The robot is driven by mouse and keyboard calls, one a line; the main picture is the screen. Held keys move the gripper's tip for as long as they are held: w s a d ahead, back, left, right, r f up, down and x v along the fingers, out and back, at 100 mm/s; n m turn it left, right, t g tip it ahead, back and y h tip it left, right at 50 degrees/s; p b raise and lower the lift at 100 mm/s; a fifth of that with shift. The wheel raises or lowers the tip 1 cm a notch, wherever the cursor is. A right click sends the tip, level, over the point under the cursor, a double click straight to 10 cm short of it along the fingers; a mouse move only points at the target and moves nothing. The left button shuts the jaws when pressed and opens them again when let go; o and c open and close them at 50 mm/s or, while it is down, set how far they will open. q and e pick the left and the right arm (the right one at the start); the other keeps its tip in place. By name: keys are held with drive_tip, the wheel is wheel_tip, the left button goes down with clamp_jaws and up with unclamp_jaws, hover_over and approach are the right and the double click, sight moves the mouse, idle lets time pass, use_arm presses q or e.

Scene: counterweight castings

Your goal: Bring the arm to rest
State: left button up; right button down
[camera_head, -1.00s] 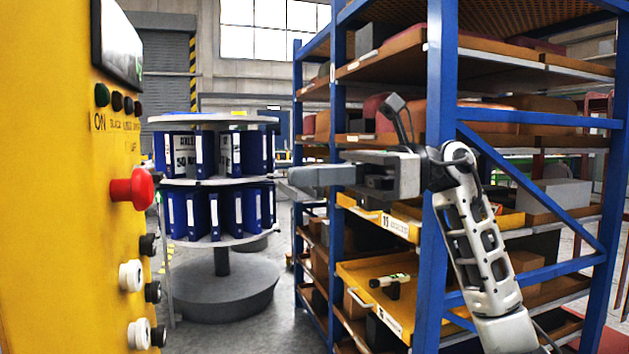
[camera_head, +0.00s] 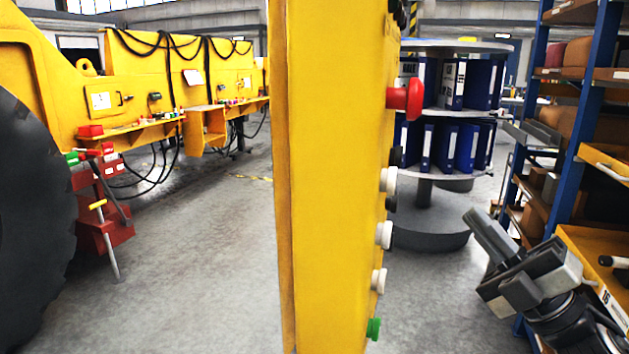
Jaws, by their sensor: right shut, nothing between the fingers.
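My right gripper (camera_head: 490,238) shows at the lower right in the head view. It is shut and empty, tilted with its fingers pointing up and to the left. It is in front of the blue shelf rack, to the right of the yellow control panel, and apart from the panel's buttons. My left gripper is not in view.
The yellow control panel (camera_head: 335,180) stands close in the middle, with a red knob (camera_head: 405,98) on its side. A round stand of blue binders (camera_head: 432,238) is behind it. The blue rack (camera_head: 562,165) is at right. A yellow machine (camera_head: 150,80) is at left. Grey floor lies between.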

wheel_tip(320, 180, down, 14)
drive_tip(key=m+t+h, duration=0.2)
drive_tip(key=m+h, duration=0.9)
drive_tip(key=m, duration=0.3)
drive_tip(key=s+a+f+m+g+h, duration=0.1)
drive_tip(key=s+a+f+m+g, duration=0.2)
drive_tip(key=s+f, duration=0.2)
drive_tip(key=s+a+f+m+g+h, duration=0.1)
drive_tip(key=s+a+f+m+g, duration=0.1)
drive_tip(key=f, duration=0.8)
drive_tip(key=s+a+f+m+g+h, duration=0.1)
drive_tip(key=s+a+f+m+g, duration=0.2)
drive_tip(key=s+f, duration=0.5)
drive_tip(key=s+m+g, duration=0.1)
drive_tip(key=m, duration=0.1)
drive_tip(key=shift+a+m+g, duration=0.3)
drive_tip(key=shift+m, duration=0.1)
drive_tip(key=shift+s+f, duration=0.1)
